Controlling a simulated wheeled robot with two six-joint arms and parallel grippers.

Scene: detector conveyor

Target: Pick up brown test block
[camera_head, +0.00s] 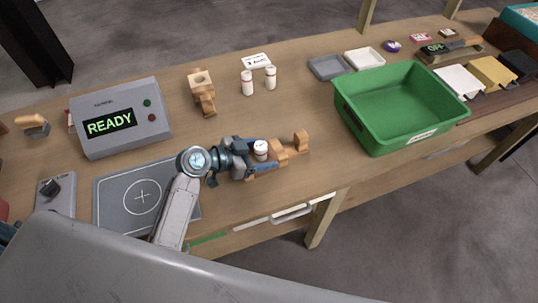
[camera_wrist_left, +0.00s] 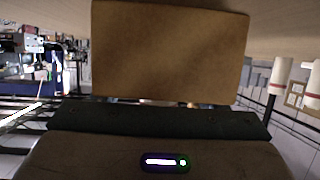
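My left gripper (camera_head: 272,155) reaches in from the left, low over the front of the table. Its fingers point right, at a light-brown wooden piece (camera_head: 279,159) with an upright part (camera_head: 301,140) at its right end. A white bottle (camera_head: 261,148) shows right beside the fingers. In the left wrist view a plain brown block face (camera_wrist_left: 170,48) fills the upper middle, very close to the gripper. I cannot tell whether this is the same wooden piece, or whether the fingers touch it. The fingertips are not clear in either view. My right gripper is not in view.
A green bin (camera_head: 400,105) stands to the right. A grey READY device (camera_head: 122,117) and a grey pad with a cross (camera_head: 118,201) are at left. A wooden stand (camera_head: 202,91) and two bottles (camera_head: 258,80) stand behind the gripper. White, yellow and black blocks (camera_head: 491,73) lie far right.

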